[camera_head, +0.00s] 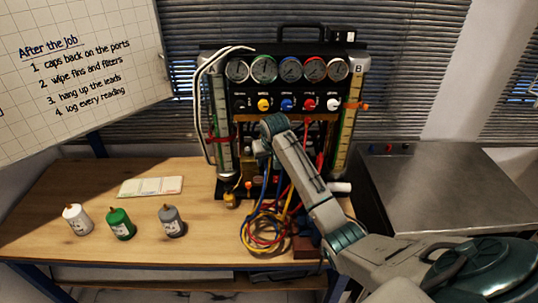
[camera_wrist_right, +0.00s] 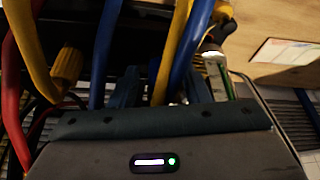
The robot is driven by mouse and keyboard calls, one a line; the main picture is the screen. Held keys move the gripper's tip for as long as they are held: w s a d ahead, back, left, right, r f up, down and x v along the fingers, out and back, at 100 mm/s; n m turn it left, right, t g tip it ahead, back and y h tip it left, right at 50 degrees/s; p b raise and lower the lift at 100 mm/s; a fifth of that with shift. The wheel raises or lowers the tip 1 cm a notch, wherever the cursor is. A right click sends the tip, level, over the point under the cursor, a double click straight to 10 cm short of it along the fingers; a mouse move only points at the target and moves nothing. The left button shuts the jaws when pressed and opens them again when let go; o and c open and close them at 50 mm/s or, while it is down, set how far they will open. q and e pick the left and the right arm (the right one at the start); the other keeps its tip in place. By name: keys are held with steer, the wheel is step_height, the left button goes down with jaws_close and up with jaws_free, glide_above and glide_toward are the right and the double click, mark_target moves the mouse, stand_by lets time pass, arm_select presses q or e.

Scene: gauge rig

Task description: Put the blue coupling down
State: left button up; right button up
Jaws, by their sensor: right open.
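My right gripper (camera_wrist_right: 161,85) shows at the lower middle of the right wrist view, its two dark blue fingers apart. Between and around them run a blue hose (camera_wrist_right: 191,48) and yellow hoses. I cannot make out the blue coupling for certain; it may be hidden at the fingers. In the head view my right arm reaches in from the lower right to the front of the gauge rig (camera_head: 300,52), and its wrist hides the fingertips. Blue hoses (camera_head: 266,181) hang below it. My left gripper is not in view.
Coiled leads (camera_head: 262,232) lie on the wooden bench (camera_head: 90,185). White (camera_head: 77,219), green (camera_head: 121,224) and grey (camera_head: 172,221) canisters stand at the left, with a card (camera_head: 150,187) behind. A yellow coupling (camera_wrist_right: 66,66) shows in the wrist view. The metal worktop (camera_head: 440,190) at right is clear.

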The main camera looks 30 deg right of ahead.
steer(key=b+v, duration=0.4)
steer(key=v, duration=0.8)
